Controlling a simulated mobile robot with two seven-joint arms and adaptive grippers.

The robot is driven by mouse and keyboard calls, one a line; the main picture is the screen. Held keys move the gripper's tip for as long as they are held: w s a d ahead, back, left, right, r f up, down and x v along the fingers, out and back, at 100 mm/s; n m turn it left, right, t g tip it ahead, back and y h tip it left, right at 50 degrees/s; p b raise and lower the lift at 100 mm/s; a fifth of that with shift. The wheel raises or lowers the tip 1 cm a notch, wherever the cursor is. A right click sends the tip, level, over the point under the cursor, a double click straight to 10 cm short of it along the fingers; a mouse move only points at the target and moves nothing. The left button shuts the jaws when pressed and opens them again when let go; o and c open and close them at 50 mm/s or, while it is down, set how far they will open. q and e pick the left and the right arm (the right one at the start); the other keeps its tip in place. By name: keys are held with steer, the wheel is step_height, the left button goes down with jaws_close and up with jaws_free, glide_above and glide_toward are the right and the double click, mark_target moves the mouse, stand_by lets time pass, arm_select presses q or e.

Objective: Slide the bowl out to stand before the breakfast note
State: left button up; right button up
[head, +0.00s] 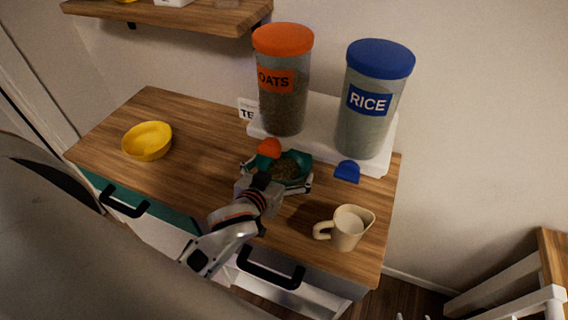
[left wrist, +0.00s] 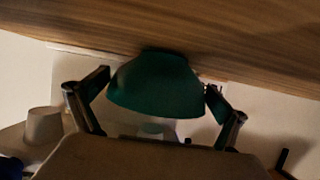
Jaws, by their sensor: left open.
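A teal bowl (head: 302,157) with brownish contents stands on the wooden counter, in front of the white riser. My left gripper (head: 278,178) is open, with its fingers on either side of the bowl. The left wrist view shows the teal bowl (left wrist: 155,85) between the two spread fingers; whether they touch it, I cannot tell. A white note (head: 247,110) with dark letters, partly hidden by the oats jar, stands behind and left of the bowl; only "TE" can be read. My right gripper is not in view.
The oats jar (head: 283,95) and rice jar (head: 368,110) stand on the riser (head: 325,108). An orange piece (head: 269,147) and a blue piece (head: 347,171) are near its front. A cream jug (head: 347,230) stands front right, a yellow bowl (head: 148,142) left. Counter between yellow bowl and gripper is clear.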

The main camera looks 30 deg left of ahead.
arm_select(q)
steer(key=shift+x, duration=0.9)
steer(key=shift+r, duration=0.1)
steer(key=c, duration=1)
steer(key=shift+o, duration=0.2)
steer(key=shift+a, duration=0.1)
